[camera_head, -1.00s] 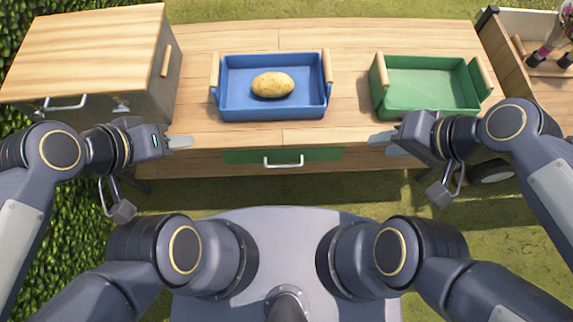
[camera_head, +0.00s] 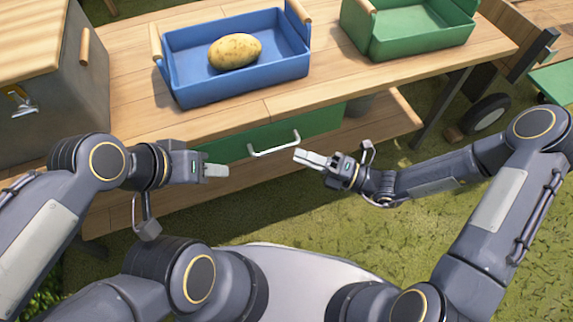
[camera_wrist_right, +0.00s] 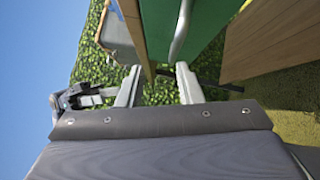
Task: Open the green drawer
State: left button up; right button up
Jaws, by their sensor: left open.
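The green drawer (camera_head: 322,121) is set under the wooden tabletop, and its front looks flush, so it appears closed. Its pale bar handle (camera_head: 274,147) sticks out from the front. In the right wrist view the drawer front (camera_wrist_right: 215,22) and handle (camera_wrist_right: 181,28) lie ahead of the fingers. My right gripper (camera_head: 303,157) is just right of the handle, pointing left at it. Its two fingers are apart in the wrist view (camera_wrist_right: 158,84), with no handle between them. My left gripper (camera_head: 222,171) is open and empty, left of the handle in front of the drawer.
On the tabletop stand a blue tray (camera_head: 237,86) holding a potato (camera_head: 235,51) and an empty green tray (camera_head: 410,42). A grey chest with a wooden lid (camera_head: 62,95) stands at the left. A lower wooden shelf (camera_head: 375,133) runs beneath. Grass lies in front.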

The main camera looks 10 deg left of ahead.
aim_at(276, 148)
pick_arm(q)
jog(key=shift+d+f+b, duration=0.1)
jog(key=shift+f+b, duration=1.15)
jog(key=shift+f, duration=0.4)
pick_arm(e)
jog(key=shift+w+a+f+m+t, duration=0.25)
jog(key=shift+w+a+m, duration=0.1)
jog(key=shift+a, duration=0.95)
jog(key=shift+w+a+f+m+t, duration=0.1)
jog(key=shift+w+a+m+t, duration=0.25)
jog(key=shift+a, duration=0.95)
jog(key=shift+w+a+f+m+t, duration=0.15)
jog(key=shift+a+m, duration=0.25)
jog(key=shift+a, duration=0.9)
grip_shut()
